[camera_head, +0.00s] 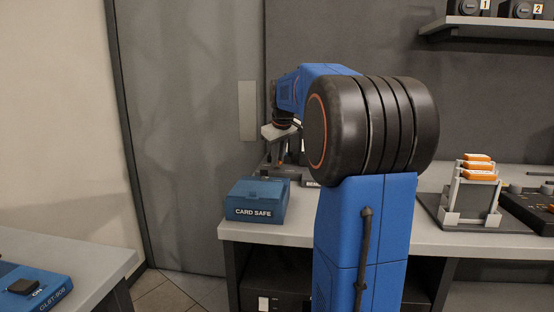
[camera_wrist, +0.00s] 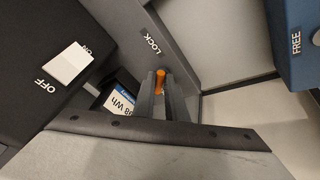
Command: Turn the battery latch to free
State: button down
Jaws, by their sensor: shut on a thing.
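The battery latch shows as an orange piece (camera_wrist: 160,79) in the wrist view, below the word LOCK on a grey panel (camera_wrist: 178,50). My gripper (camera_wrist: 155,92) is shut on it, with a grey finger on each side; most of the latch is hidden. A battery (camera_wrist: 122,101) with a "Wh" label lies just left of the fingers, partly covered by them. In the head view my gripper (camera_head: 281,158) points down over the bench behind the blue card safe, and my arm hides much of that area. The word FREE is on a blue block (camera_wrist: 298,62) at the upper right.
A dark box (camera_wrist: 45,60) with OFF and ON marks and a white switch sits close on the left. The card safe (camera_head: 257,203) stands at the bench's front left. A rack with orange-topped packs (camera_head: 476,186) stands on the right. A blue device (camera_head: 30,287) lies on the near-left table.

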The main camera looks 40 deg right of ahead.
jog(key=n, duration=0.2)
jog(key=n+y, duration=0.1)
jog(key=n, duration=0.1)
jog(key=n+y, duration=0.1)
jog(key=shift+d+n+t, duration=0.3)
jog(key=shift+d+n, duration=0.05)
jog(key=shift+n, duration=0.05)
jog(key=shift+y, duration=0.3)
jog(key=c, duration=1.8)
grip_release()
jog(key=v, duration=1.7)
jog(key=shift+s, duration=0.15)
jog(key=shift+r, duration=0.15)
jog(key=shift+c, duration=0.2)
